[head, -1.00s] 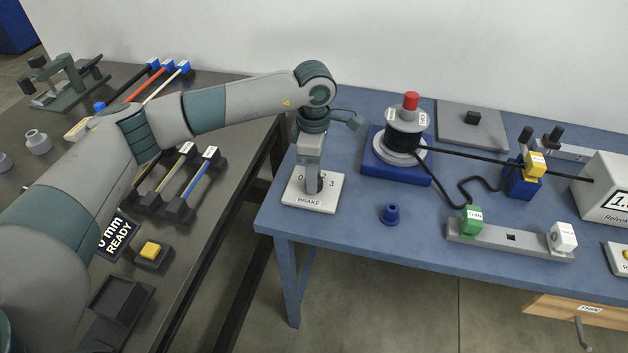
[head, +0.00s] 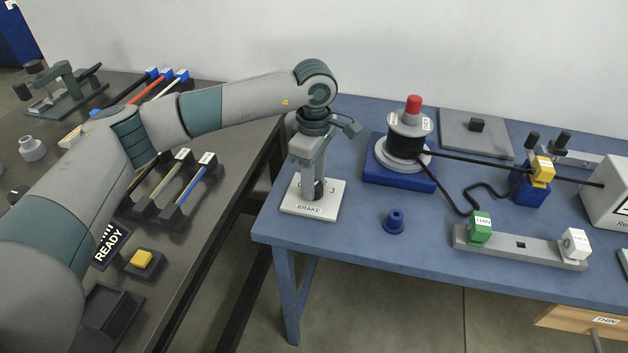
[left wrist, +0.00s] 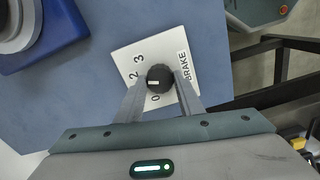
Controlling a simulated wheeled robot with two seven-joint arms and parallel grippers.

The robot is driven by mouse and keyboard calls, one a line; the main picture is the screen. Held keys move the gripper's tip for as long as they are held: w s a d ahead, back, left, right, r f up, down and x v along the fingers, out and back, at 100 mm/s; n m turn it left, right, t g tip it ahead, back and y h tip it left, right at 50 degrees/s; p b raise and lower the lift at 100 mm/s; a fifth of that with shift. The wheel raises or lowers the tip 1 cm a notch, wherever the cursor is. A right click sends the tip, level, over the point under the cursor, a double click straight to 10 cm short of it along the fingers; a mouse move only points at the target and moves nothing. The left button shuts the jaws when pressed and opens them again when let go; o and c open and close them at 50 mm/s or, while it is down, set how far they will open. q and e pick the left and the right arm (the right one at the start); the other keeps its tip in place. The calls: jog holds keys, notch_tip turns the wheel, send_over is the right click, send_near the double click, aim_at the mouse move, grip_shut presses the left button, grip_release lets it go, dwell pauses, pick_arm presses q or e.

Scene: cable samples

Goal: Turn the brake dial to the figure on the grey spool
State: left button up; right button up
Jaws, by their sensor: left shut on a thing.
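The brake dial (left wrist: 160,80) is a black round knob on a white plate (head: 291,208) marked BRAKE, at the left end of the blue table. My left gripper (left wrist: 160,92) comes down from above with one finger on each side of the dial, shut on it. In the left wrist view the dial's white mark points left, close to the 2; the figures 0, 2 and 3 show, and a finger hides where the 1 would be. The grey spool (head: 408,124), wound with black cable under a red knob, stands on a blue base; I cannot read a figure on it. My right gripper is not in view.
A small blue cone-like piece (head: 394,222) stands right of the plate. A grey bar (head: 515,245) with green and white blocks lies farther right. Black cable runs from the spool to a yellow-topped blue clamp (head: 531,186). A gap separates the dark left table (head: 232,150).

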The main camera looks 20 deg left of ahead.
pick_arm(q)
jog(key=o, duration=1.1)
jog(key=shift+c, duration=0.2)
jog(key=shift+r, duration=0.1)
jog(key=shift+r, duration=0.45)
notch_tip(320, 180, up, 3)
jog(key=shift+r+b, duration=0.2)
jog(key=shift+b, duration=0.2)
notch_tip(320, 180, up, 13)
jog(key=b, duration=0.1)
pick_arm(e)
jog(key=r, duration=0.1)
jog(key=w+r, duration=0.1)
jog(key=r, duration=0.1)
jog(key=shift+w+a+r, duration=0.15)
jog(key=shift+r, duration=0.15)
pick_arm(q)
jog(key=shift+r, duration=0.1)
